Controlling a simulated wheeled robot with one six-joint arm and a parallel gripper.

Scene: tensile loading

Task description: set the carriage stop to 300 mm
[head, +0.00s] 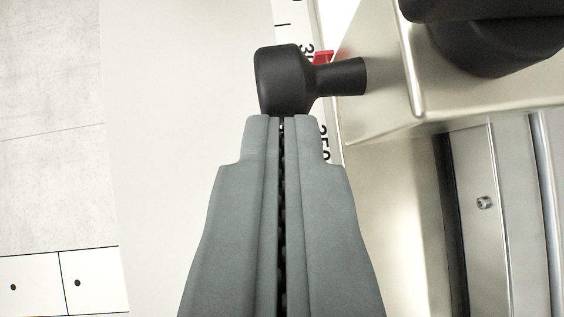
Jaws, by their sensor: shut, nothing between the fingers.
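My gripper (282,120) is shut and empty, with its fingertips right at the lower edge of a black knob (283,80) in the head view. I cannot tell whether they touch it. The knob's stem (343,77) runs right to the pale metal carriage (378,75). A white scale strip (284,12) runs up behind the knob. It shows "250" beside the fingers and a number starting with "30", partly hidden by the knob. A red pointer (323,57) lies beside that number; its exact reading is hidden.
Black round parts (490,35) sit on the carriage at upper right. Metal rails and a column (500,220) stand at lower right.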

